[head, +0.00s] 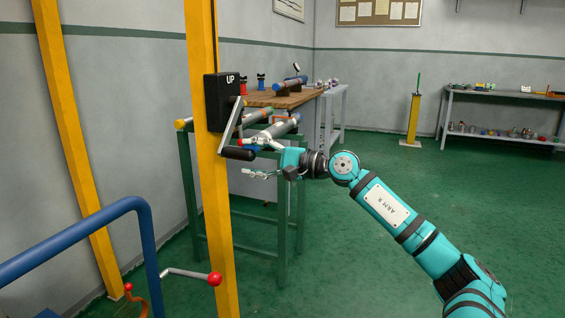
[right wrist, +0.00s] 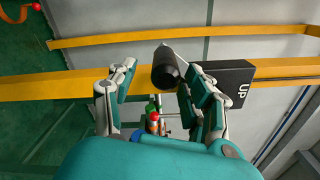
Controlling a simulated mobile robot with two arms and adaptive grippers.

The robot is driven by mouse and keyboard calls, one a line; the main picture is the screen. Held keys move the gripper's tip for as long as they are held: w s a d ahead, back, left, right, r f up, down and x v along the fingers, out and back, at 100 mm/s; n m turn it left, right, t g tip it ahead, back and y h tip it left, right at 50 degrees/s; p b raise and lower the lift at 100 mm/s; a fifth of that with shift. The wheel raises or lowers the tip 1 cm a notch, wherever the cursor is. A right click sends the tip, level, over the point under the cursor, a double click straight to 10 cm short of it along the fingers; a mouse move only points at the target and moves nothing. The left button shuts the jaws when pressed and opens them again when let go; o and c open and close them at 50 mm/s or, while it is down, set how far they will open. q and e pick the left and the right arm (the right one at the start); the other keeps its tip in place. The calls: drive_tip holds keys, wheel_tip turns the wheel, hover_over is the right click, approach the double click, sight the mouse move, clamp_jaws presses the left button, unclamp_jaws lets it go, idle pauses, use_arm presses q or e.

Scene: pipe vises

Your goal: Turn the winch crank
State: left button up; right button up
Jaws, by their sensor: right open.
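The winch is a black box marked UP (head: 223,100) on a yellow post (head: 205,60). Its grey crank arm (head: 232,122) slants down to a black cylindrical handle (head: 237,153). My right gripper (head: 254,160) is open and empty, just right of the handle in the head view, with its fingers pointing left. In the right wrist view the handle (right wrist: 165,70) shows between the two spread fingers (right wrist: 158,75), nearer the right finger. I cannot tell whether a finger touches it. The box (right wrist: 232,82) shows at the right there. My left gripper is not in view.
A wooden-topped bench (head: 275,98) with pipes stands behind the post. A blue rail (head: 75,235) and a red-knobbed lever (head: 215,279) are at the lower left. A shelf table (head: 500,95) stands at the back right. The green floor is clear on the right.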

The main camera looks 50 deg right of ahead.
drive_tip(key=v, duration=0.8)
drive_tip(key=shift+s+d+f, duration=0.1)
idle(0.3)
